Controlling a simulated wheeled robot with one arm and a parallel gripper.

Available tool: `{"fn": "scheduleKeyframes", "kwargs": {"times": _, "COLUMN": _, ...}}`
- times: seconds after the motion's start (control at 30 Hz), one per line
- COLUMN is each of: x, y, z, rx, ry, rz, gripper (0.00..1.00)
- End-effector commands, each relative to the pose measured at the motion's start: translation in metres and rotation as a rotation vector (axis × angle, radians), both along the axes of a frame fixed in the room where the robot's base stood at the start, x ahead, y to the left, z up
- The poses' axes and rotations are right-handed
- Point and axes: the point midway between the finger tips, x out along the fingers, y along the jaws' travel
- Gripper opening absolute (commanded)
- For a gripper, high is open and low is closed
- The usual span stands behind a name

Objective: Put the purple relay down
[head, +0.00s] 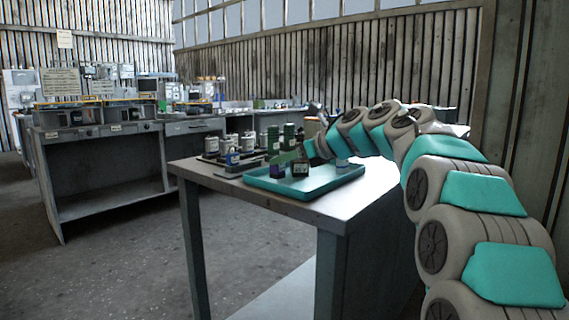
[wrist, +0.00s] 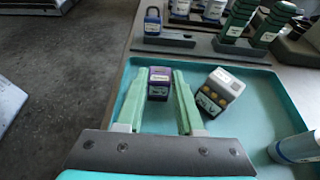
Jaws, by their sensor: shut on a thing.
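The purple relay (wrist: 159,83) is a small dark block with a purple top and a pale label, between the green fingers of my gripper (wrist: 163,78) in the wrist view. My gripper is shut on it. The relay is over the teal tray (wrist: 258,112), near its far left part; I cannot tell whether its base touches the tray floor. In the head view my gripper (head: 288,159) is over the tray (head: 318,186) on the table, and partly hides the things there.
A grey-white relay (wrist: 219,90) lies tilted in the tray, just right of the right finger. A pale cylinder (wrist: 297,147) is at the tray's right. Behind the tray, a blue padlock-shaped part (wrist: 153,22) and green cylinders (wrist: 239,18) stand in holders. Tray floor between is clear.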

Motion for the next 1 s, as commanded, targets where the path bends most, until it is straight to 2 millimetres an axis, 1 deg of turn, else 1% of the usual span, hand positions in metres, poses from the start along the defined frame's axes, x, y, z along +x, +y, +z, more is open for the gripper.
{"fn": "scheduleKeyframes", "kwargs": {"times": 0.1, "x": -0.001, "y": 0.001, "z": -0.007, "rx": 0.003, "ry": 0.001, "rz": 0.001, "gripper": 0.0}}
{"fn": "scheduleKeyframes", "kwargs": {"times": 0.43, "x": 0.0, "y": 0.0, "z": -0.01, "rx": 0.001, "ry": -0.001, "rz": -0.001, "gripper": 0.0}}
{"fn": "scheduleKeyframes", "kwargs": {"times": 0.57, "x": 0.0, "y": -0.001, "z": -0.014, "rx": 0.001, "ry": -0.001, "rz": -0.001, "gripper": 0.0}}
{"fn": "scheduleKeyframes", "kwargs": {"times": 0.6, "x": 0.0, "y": 0.0, "z": -0.013, "rx": 0.001, "ry": -0.001, "rz": 0.0, "gripper": 0.4}}
{"fn": "scheduleKeyframes", "kwargs": {"times": 0.83, "x": 0.0, "y": 0.0, "z": -0.013, "rx": 0.001, "ry": -0.001, "rz": 0.0, "gripper": 0.66}}
{"fn": "scheduleKeyframes", "kwargs": {"times": 1.0, "x": 0.0, "y": 0.0, "z": -0.013, "rx": 0.001, "ry": -0.001, "rz": 0.0, "gripper": 0.66}}
